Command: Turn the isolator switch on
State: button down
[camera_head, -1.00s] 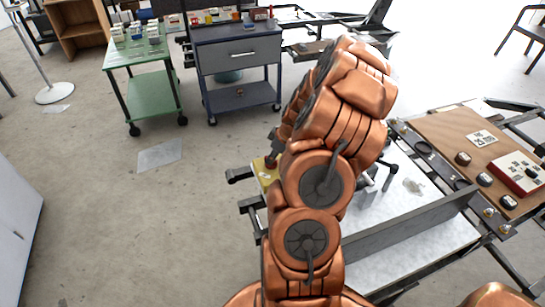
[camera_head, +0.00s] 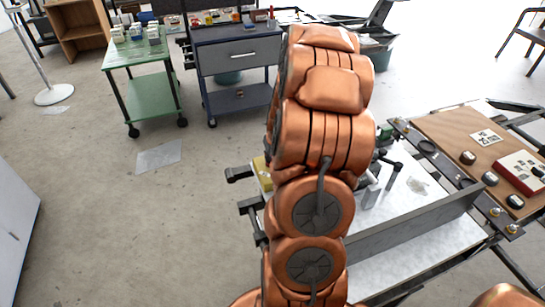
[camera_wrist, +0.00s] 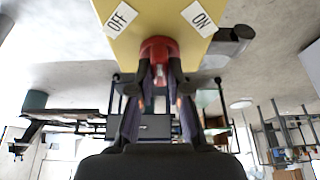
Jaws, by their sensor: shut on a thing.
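The isolator switch is a yellow box (camera_wrist: 155,20) at the top of the wrist view, with an OFF label (camera_wrist: 121,17) at left and an ON label (camera_wrist: 200,19) at right. Its red knob (camera_wrist: 159,50) sits at the box's lower edge in the picture, between the two labels. My gripper (camera_wrist: 160,80) is shut on the red knob, one dark finger on each side. Which label the knob points to I cannot tell. In the head view only a strip of the yellow box (camera_head: 262,172) shows left of my copper arm; the knob and gripper are hidden there.
A pale table (camera_head: 410,250) with a grey upright rail (camera_head: 420,222) stands right of my arm. Beyond it is a wooden board (camera_head: 455,135) with knobs and a red-and-white box (camera_head: 524,170). A green cart (camera_head: 150,90) and grey drawer cabinet (camera_head: 238,60) stand behind.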

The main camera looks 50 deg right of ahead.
jog(key=m+h, duration=0.1)
jog(key=m, duration=0.1)
jog(key=m+g, duration=0.1)
jog(key=m, duration=0.2)
jog(key=shift+w+r+h, duration=0.15)
jog(key=shift+h, duration=0.25)
jog(key=shift+m+g+h+p, duration=0.3)
jog(key=shift+m+g+p, duration=0.4)
jog(key=shift+m, duration=1.4)
jog(key=shift+a, duration=0.1)
jog(key=c, duration=1.1)
grip_release()
jog(key=shift+w+v, duration=0.1)
jog(key=shift+v, duration=2.85)
jog(key=shift+w+v, duration=0.15)
jog(key=shift+v, duration=2.75)
